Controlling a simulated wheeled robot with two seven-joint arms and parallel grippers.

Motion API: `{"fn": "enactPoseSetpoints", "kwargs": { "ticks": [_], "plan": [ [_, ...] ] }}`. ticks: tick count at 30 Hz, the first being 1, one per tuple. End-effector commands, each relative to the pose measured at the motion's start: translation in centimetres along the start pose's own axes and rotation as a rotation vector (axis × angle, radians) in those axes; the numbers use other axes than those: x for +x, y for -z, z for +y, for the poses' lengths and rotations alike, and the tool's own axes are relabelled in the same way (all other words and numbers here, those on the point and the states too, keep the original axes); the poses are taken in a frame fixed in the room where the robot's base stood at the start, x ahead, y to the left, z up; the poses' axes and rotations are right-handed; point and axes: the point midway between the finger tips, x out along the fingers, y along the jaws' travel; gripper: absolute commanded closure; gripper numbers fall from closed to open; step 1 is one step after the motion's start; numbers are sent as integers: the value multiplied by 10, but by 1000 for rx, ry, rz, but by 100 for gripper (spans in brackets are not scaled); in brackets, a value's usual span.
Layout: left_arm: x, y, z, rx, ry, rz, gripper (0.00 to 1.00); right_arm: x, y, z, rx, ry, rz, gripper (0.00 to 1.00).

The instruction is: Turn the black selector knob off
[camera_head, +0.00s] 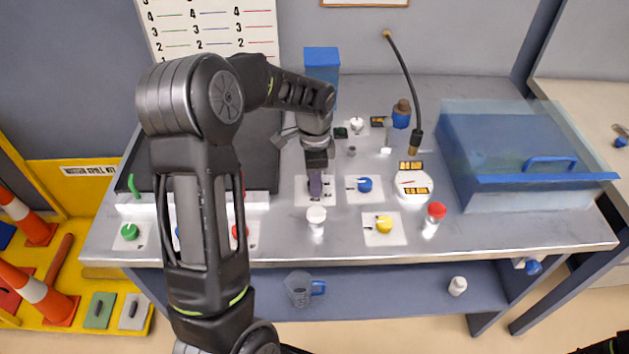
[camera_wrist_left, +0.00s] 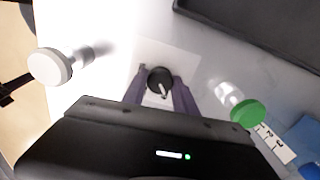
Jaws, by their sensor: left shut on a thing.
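The black selector knob (camera_wrist_left: 159,79) sits on a pale square plate (camera_wrist_left: 178,57) in the left wrist view. A light pointer mark on the knob runs toward the lower edge of that view, slightly to the right. My left gripper (camera_wrist_left: 158,84) has its purple-grey fingers on both sides of the knob, shut on it. In the head view my left gripper (camera_head: 316,187) points down at a pale plate (camera_head: 301,198) on the metal bench, and its fingers hide the knob there.
Near the gripper are a white-capped bottle (camera_head: 316,217), a blue knob (camera_head: 365,184) and a yellow knob (camera_head: 384,224). A transparent blue box (camera_head: 510,145) fills the bench's right side.

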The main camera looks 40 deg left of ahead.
Motion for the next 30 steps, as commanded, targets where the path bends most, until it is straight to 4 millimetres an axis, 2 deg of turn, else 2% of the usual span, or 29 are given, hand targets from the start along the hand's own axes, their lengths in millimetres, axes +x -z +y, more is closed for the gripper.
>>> {"fn": "enactPoseSetpoints", "kwargs": {
  "ticks": [21,30],
  "plan": [
    [1,0,0,-632,2,1,100,22,3,6,-6,8,7,64],
    [0,0,0,-836,2,1,100,26,4,7,-7,9,8,64]
  ]
}}
